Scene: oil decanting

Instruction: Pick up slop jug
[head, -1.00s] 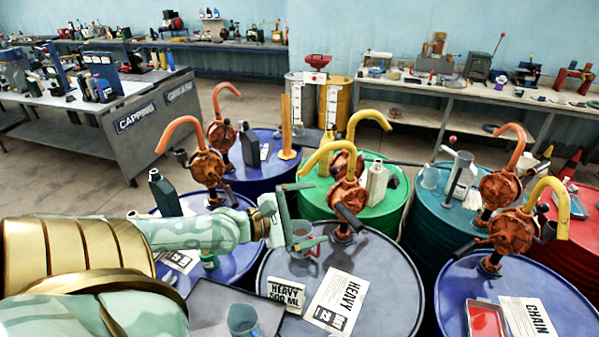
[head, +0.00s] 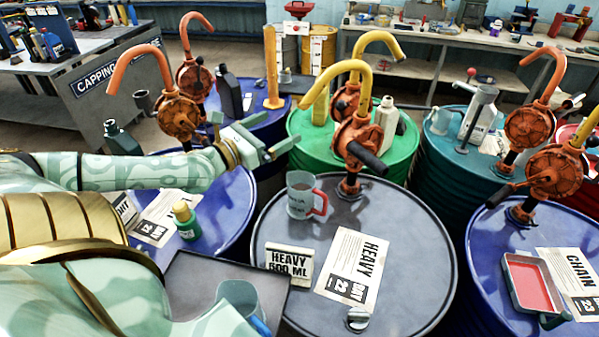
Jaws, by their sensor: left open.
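A clear jug with a red handle and dark lettering (head: 299,197) stands upright on the grey drum top (head: 400,240), near its far left edge. A second clear jug with a blue handle (head: 240,296) is at the bottom, over a dark tray (head: 190,280); my arm partly covers it. I cannot read a label that tells which is the slop jug. My left gripper (head: 268,137) is open and empty. It shows up and left of the red-handled jug, apart from it. My right gripper is not in view.
An orange pump with a yellow spout (head: 357,135) rises right behind the red-handled jug. A green bottle with a yellow cap (head: 186,222) stands on the blue drum at left.

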